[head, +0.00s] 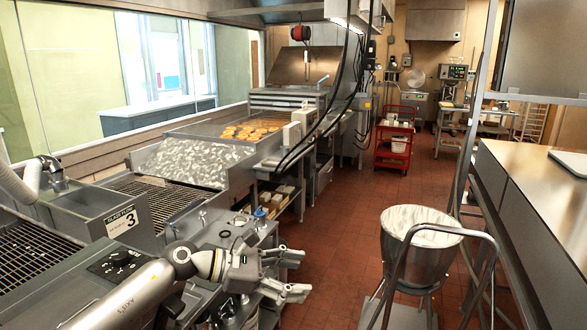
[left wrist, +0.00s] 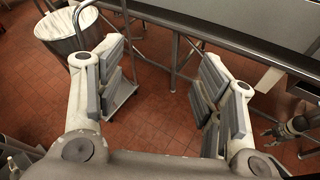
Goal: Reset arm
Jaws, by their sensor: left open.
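My left gripper (head: 296,275) reaches in from the lower left in the head view, over the aisle beside the glazing machine. Its two fingers are spread apart with nothing between them. In the left wrist view the open fingers (left wrist: 165,82) frame bare red floor tiles. What looks like my right gripper (left wrist: 277,133) shows small at the right edge of the left wrist view; its jaw state is unclear. It does not show in the head view.
The glazing machine (head: 190,165) lines the left, with doughnuts (head: 252,130) farther back. A steel counter (head: 535,190) bounds the right. A red cart (head: 393,145) stands down the tiled aisle.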

